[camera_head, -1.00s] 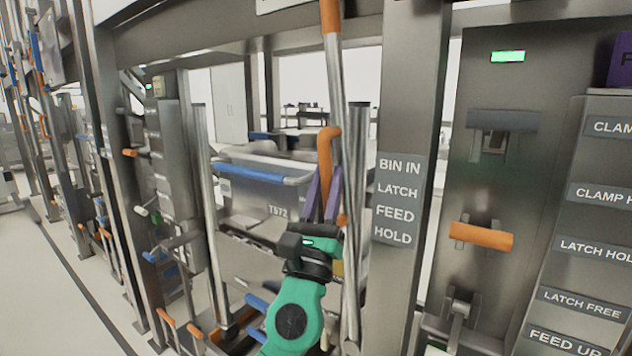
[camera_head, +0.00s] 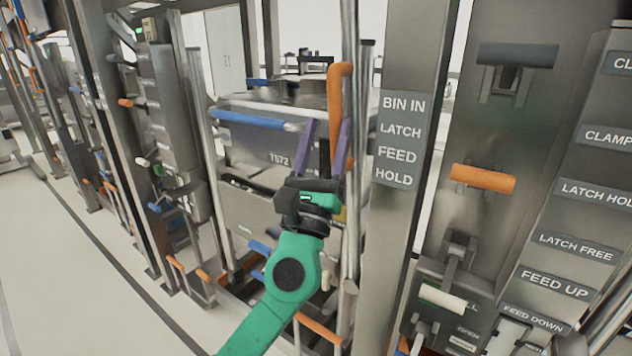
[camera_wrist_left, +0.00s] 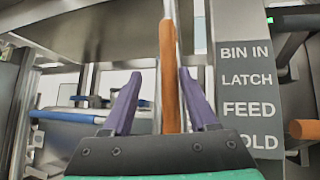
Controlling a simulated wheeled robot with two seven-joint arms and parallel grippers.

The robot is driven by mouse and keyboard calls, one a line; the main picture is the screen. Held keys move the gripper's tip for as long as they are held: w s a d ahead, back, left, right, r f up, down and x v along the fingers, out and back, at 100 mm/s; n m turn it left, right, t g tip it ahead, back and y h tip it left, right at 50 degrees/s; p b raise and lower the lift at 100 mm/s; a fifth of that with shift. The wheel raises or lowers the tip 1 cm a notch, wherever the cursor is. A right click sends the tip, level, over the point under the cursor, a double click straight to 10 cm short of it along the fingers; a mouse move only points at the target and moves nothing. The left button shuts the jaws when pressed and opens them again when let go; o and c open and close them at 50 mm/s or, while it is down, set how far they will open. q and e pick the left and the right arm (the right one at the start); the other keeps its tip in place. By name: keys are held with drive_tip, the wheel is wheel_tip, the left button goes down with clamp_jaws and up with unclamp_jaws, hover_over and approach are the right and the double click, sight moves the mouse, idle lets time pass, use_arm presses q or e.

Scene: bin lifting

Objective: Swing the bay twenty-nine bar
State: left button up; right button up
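An upright bar with an orange grip (camera_head: 341,95) stands beside the post in the head view; no bay number is readable. The orange grip also shows upright in the left wrist view (camera_wrist_left: 169,75). My left gripper (camera_head: 327,135) is at the lower part of the grip, its two purple fingers pointing up. In the left wrist view the fingers (camera_wrist_left: 160,85) are spread, with the orange grip showing between them and gaps at both sides. I cannot tell how deep the grip sits between them. My right gripper is not in view.
A grey bin (camera_head: 262,150) with a blue-topped rim stands behind the bar. A post with a BIN IN, LATCH, FEED, HOLD label (camera_head: 398,140) is just right of it. Further right are an orange handle (camera_head: 483,179) and a dark handle (camera_head: 517,54). Open floor lies at lower left.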

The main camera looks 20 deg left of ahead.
use_arm(q)
drive_tip(key=b+v, duration=0.4)
drive_tip(key=v, duration=0.8)
drive_tip(key=shift+s, duration=0.1)
